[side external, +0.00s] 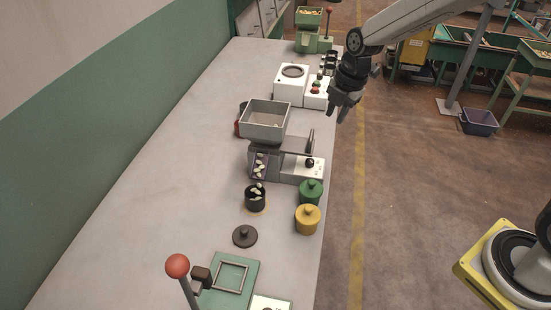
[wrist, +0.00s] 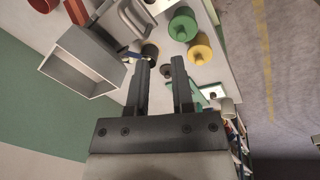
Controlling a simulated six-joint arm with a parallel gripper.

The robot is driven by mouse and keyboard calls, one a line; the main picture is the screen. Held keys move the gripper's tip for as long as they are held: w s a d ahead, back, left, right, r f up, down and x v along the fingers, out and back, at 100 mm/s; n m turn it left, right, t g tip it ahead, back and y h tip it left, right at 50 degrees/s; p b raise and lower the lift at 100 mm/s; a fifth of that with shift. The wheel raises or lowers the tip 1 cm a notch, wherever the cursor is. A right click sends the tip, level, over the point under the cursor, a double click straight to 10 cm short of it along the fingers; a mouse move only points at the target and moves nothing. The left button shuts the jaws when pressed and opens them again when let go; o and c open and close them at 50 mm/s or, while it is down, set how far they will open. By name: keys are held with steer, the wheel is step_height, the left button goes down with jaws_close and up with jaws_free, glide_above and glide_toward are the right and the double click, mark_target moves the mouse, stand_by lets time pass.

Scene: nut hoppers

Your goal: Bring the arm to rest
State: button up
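My gripper (side external: 345,105) hangs in the air over the right edge of the bench, above and to the right of the hopper machine in the side view. In the wrist view my gripper (wrist: 163,68) shows two dark fingers standing apart with nothing between them. The grey hopper (side external: 265,121) sits on its machine and looks empty in the wrist view (wrist: 78,66). A black open pot (side external: 255,200) holding pale pieces stands on the bench in front of the machine.
A green lidded pot (side external: 311,191) and a yellow lidded pot (side external: 307,220) stand near the bench's right edge. A dark lid (side external: 245,236) lies on the bench. A red-knobbed lever (side external: 178,266) rises at the front. White machines (side external: 291,86) stand behind. The left bench surface is clear.

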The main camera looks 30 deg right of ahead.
steer(key=s+d+f+m, duration=0.1)
steer(key=s+m, duration=0.8)
steer(key=m, duration=0.1)
steer(key=s+d+f+m+h, duration=0.1)
steer(key=s+m, duration=0.7)
steer(key=m, duration=0.3)
steer(key=shift+s+f+t, duration=0.3)
steer(key=shift+s+t, duration=0.05)
steer(key=shift+t, duration=0.05)
